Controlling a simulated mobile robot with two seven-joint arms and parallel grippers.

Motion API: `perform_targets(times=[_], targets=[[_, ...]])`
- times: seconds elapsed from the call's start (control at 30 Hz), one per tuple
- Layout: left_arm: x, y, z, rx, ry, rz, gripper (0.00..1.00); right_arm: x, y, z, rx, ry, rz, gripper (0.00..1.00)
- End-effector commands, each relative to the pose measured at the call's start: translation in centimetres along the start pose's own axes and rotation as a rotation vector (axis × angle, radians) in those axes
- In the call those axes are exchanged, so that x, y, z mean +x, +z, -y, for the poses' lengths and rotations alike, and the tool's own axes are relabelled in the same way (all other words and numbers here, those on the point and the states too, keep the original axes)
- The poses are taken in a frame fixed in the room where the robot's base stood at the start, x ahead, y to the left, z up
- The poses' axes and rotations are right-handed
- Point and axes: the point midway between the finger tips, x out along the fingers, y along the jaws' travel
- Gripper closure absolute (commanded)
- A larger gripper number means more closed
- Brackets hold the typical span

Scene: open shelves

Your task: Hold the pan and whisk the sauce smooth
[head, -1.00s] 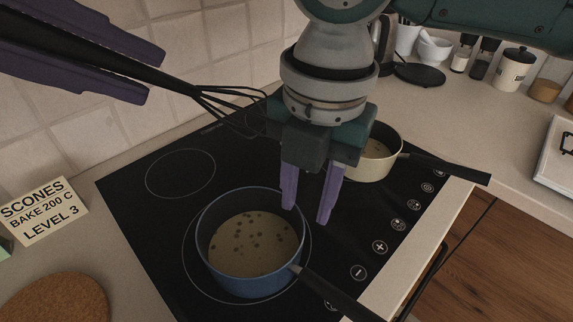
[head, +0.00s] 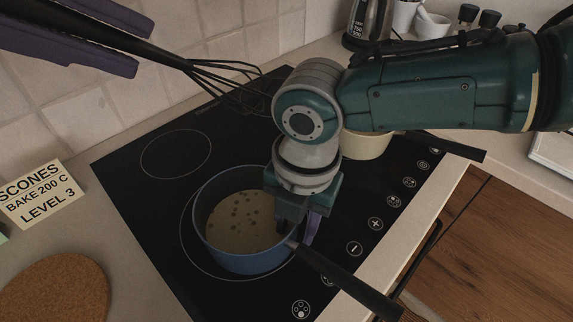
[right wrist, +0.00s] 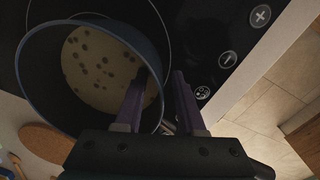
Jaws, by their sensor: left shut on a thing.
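The blue pan (head: 252,263) stands on the hob, its dark handle (head: 350,284) pointing to the lower right. It holds a pale sauce (head: 240,222) with several brown lumps; both also show in the right wrist view. My left gripper (head: 143,46) is shut on the handle of the whisk (head: 232,84), whose wire head hangs in the air beyond the pan. My right gripper (head: 298,226) is low at the pan's rim by the handle. In the right wrist view its fingers (right wrist: 160,78) are apart, one over the pan's inside, one outside; contact is unclear.
A cream pan (head: 366,147) stands on the hob behind my right arm, partly hidden. The black hob (head: 176,155) has a free ring at back left. A scones card (head: 42,193) and a cork mat (head: 58,292) lie left. A kettle (head: 368,22) stands at the back.

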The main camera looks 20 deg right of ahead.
Motion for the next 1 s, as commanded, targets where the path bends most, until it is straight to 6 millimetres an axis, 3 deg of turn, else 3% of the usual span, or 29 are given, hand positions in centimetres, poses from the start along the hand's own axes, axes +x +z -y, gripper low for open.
perform_targets(times=[0.17, 0.5, 1.0], targets=[[0.00, 0.00, -0.02, 0.000, 0.001, 0.000, 1.00, -0.01, -0.01, 0.01, 0.000, 0.000, 0.000, 0.62], [0.00, 0.00, -0.02, 0.000, 0.001, 0.000, 1.00, -0.03, 0.01, 0.01, 0.001, 0.000, 0.000, 1.00], [-0.01, 0.00, -0.02, 0.000, 0.001, 0.000, 1.00, -0.05, 0.02, 0.00, 0.001, 0.000, 0.000, 1.00]])
